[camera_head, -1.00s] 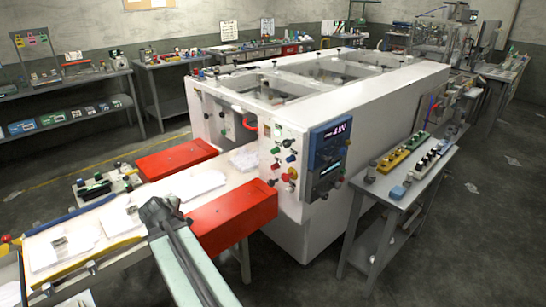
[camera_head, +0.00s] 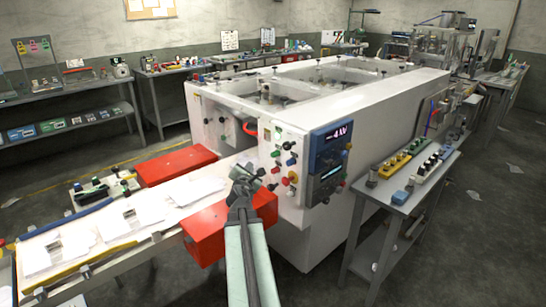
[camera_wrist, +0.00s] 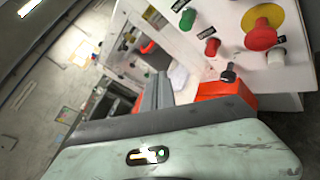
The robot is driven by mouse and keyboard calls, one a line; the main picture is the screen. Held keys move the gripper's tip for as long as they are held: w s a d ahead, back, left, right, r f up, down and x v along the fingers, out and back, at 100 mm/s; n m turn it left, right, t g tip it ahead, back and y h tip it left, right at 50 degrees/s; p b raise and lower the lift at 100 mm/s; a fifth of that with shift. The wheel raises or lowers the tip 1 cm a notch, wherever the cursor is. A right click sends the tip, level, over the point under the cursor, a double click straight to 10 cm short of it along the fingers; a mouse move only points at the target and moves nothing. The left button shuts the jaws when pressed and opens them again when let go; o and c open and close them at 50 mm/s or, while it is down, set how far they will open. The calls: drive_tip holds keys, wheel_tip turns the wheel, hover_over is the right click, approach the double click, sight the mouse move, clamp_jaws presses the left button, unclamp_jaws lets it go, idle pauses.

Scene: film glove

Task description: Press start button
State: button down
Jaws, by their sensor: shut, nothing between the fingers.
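The white machine's control panel (camera_head: 291,160) carries several coloured buttons and knobs. In the wrist view a green button (camera_wrist: 187,19) sits on it at upper right, with a red button (camera_wrist: 212,46) below and to its right. A large red mushroom button on a yellow base (camera_wrist: 262,35) is further right, with a black knob (camera_wrist: 229,75) below. The small labels are not readable, so I cannot tell which button is start. My gripper (camera_head: 246,172) is shut and empty, in front of the panel's lower left part in the head view. I cannot see it touching any button.
Red boxes (camera_head: 176,163) flank the conveyor, which carries white sheets (camera_head: 138,212). A blue display unit (camera_head: 331,160) is on the panel's right side. A grey side table (camera_head: 392,199) with coloured blocks stands to the right. Floor beyond it is mostly open.

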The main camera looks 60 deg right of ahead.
sight(275, 154)
drive_tip(key=s+d, duration=0.2)
drive_tip(key=d, duration=0.6)
drive_tip(key=shift+s+d, duration=0.15)
drive_tip(key=shift+s, duration=0.2)
idle(1.7)
drive_tip(key=shift+d, duration=0.4)
drive_tip(key=shift+s+d, duration=0.2)
drive_tip(key=shift+d, duration=0.2)
idle(0.5)
drive_tip(key=shift+w+a, duration=0.3)
drive_tip(key=shift+a, duration=0.55)
